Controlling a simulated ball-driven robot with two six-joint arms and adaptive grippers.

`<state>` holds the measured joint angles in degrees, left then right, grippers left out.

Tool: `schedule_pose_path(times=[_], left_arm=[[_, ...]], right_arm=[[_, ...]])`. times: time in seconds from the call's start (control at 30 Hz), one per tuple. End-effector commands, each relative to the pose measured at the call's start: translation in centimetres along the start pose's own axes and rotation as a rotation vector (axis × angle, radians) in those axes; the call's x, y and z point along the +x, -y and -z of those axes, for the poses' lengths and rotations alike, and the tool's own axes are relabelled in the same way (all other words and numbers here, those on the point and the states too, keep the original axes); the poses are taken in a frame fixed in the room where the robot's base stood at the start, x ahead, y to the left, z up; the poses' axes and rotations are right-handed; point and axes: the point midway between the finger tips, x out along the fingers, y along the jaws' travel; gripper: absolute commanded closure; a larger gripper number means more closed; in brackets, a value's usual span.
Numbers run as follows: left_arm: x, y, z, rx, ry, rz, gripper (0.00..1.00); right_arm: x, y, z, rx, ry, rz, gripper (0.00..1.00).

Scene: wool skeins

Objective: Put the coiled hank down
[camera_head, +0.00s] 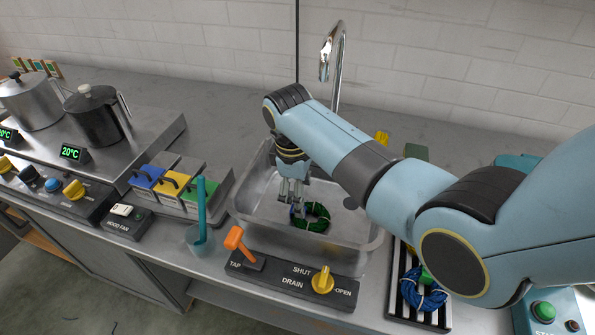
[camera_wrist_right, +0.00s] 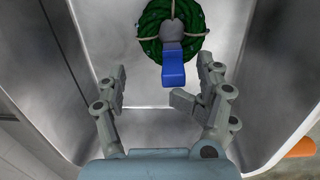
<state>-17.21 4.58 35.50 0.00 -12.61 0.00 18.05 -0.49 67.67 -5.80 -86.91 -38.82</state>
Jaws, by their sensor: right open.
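A dark green coiled hank (camera_head: 318,218) lies in the metal sink (camera_head: 262,190), near its front. In the right wrist view the green hank (camera_wrist_right: 150,48) is a ring bound with light ties, with a blue tab (camera_wrist_right: 173,68) and a grey knob at its middle. My right gripper (camera_head: 291,203) reaches down into the sink just left of the hank. In the wrist view my right gripper (camera_wrist_right: 160,86) has its fingers spread, with the hank beyond the fingertips and nothing gripped. My left gripper is in neither view.
A blue hank (camera_head: 422,296) lies in a slotted rack (camera_head: 398,310) right of the sink. A faucet (camera_head: 335,70) rises behind. The sink floor around the hank looks clear.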

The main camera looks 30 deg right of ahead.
Motion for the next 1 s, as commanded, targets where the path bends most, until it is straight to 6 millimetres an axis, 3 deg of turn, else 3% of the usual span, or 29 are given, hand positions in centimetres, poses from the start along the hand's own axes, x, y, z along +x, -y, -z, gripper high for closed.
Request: schedule_pose_path(times=[0.2,0.43,0.6,1.0], left_arm=[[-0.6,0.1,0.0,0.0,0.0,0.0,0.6],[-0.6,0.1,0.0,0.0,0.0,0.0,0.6],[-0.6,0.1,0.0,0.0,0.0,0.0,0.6],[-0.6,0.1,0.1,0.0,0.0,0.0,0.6]], right_arm=[[-5.2,-0.1,0.1,0.001,-0.006,-0.004,0.3],[-9.3,-0.1,0.1,0.0,-0.004,-0.005,0.3],[-10.5,-0.1,0.1,0.0,-0.002,-0.003,0.3],[-10.5,-0.1,0.1,0.0,-0.002,-0.003,0.3]])
